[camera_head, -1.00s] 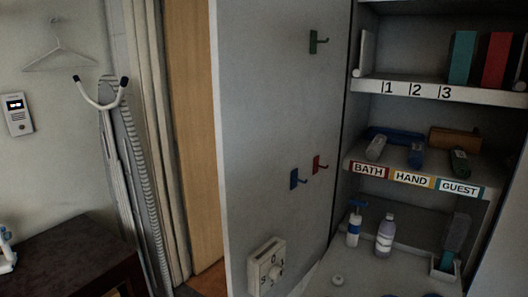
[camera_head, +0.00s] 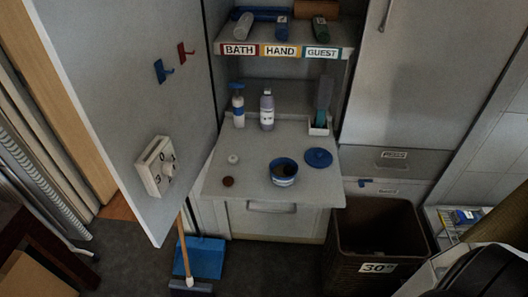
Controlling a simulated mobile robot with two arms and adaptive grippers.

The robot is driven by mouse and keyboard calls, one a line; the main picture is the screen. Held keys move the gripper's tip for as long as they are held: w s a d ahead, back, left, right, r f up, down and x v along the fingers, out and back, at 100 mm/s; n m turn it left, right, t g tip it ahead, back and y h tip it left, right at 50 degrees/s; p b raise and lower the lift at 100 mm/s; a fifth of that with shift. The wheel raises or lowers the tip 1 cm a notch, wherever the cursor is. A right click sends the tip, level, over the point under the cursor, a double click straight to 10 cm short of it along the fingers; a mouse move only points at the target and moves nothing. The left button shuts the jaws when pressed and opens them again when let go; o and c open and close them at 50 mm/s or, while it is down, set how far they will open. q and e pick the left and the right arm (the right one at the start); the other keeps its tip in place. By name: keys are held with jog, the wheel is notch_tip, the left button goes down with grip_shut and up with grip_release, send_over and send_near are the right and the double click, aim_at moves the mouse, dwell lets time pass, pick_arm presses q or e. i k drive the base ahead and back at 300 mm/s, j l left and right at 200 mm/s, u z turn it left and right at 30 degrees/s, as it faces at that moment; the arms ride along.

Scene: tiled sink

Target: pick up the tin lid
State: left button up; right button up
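A round blue lid (camera_head: 318,157) lies flat on the pale counter (camera_head: 250,188), near its right edge. Just left of it stands an open round blue tin (camera_head: 284,172) with a light band and dark contents. The lid looks like the tin's lid and is apart from it. Neither of my grippers shows in the head view.
A spray bottle (camera_head: 238,106), a lilac bottle (camera_head: 267,110) and a holder with a dark upright item (camera_head: 322,115) stand behind. A white knob-like piece (camera_head: 233,159) and a brown disc (camera_head: 228,182) lie left. A cabinet door (camera_head: 120,90) stands open left. A brown bin (camera_head: 372,240) stands below right.

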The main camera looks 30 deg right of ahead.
aim_at(319, 157)
jog(key=z, duration=1.3)
jog(key=j+z, duration=0.1)
jog(key=z, duration=0.2)
jog(key=j+z, duration=0.1)
jog(key=z, duration=0.2)
